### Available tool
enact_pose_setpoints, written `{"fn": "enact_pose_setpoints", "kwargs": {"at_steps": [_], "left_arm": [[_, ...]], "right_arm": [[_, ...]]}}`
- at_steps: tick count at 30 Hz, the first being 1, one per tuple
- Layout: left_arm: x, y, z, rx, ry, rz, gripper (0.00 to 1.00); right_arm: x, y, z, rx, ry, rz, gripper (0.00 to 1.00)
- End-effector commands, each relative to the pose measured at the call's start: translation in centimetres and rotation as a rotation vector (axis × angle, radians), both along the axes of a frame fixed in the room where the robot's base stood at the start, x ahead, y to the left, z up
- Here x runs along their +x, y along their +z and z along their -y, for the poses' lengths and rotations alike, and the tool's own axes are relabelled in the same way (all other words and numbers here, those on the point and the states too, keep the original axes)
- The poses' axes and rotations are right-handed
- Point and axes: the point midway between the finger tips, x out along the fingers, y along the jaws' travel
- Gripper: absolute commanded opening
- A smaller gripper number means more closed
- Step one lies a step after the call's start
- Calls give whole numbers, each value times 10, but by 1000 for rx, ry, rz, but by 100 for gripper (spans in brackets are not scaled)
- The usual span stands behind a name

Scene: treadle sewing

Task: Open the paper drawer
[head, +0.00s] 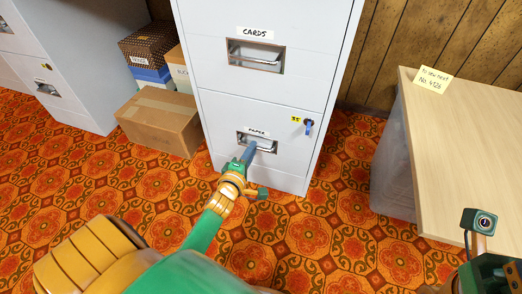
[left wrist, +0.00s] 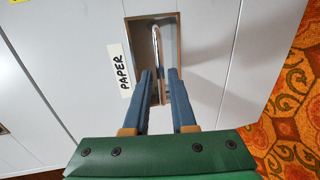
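The paper drawer (head: 223,136) is the lower drawer of a light grey filing cabinet, and its front looks shut. Its PAPER label (head: 257,132) also shows in the left wrist view (left wrist: 119,70). A metal bar handle (left wrist: 157,42) sits in a recessed plate on the drawer; it shows partly in the head view (head: 268,149). My left gripper (head: 253,147) is at this handle. In the left wrist view its two blue fingers (left wrist: 160,76) are apart, one on each side of the bar, with a narrow gap. The right gripper's fingers are out of view.
The CARDS drawer (head: 220,75) is above. A blue key (head: 308,127) sits in the lock at the lower drawer's upper right. Cardboard boxes (head: 160,122) stand left of the cabinet. A wooden desk (head: 470,150) is at right. The patterned carpet (head: 350,235) in front is clear.

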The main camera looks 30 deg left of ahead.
Motion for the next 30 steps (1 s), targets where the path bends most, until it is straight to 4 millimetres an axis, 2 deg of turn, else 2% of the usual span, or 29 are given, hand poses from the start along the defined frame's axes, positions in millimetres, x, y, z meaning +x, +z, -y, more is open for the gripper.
{"fn": "enact_pose_setpoints", "kwargs": {"at_steps": [1, 5, 12, 13, 15, 16, 30], "left_arm": [[9, -7, -2, 5, -2, 2, 24], [23, -8, -5, 2, -1, 0, 24], [26, -6, -6, 1, 0, -3, 24], [26, -6, -6, 1, 0, -3, 22], [26, -6, -6, 1, -1, -3, 3], [26, -6, -6, 1, -1, -3, 0], [26, -6, -6, 1, -1, -3, 0]], "right_arm": [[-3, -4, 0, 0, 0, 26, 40], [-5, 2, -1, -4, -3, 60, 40], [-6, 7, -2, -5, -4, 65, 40], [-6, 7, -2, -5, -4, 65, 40], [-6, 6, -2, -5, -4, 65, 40], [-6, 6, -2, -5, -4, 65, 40], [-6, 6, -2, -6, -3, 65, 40]]}}
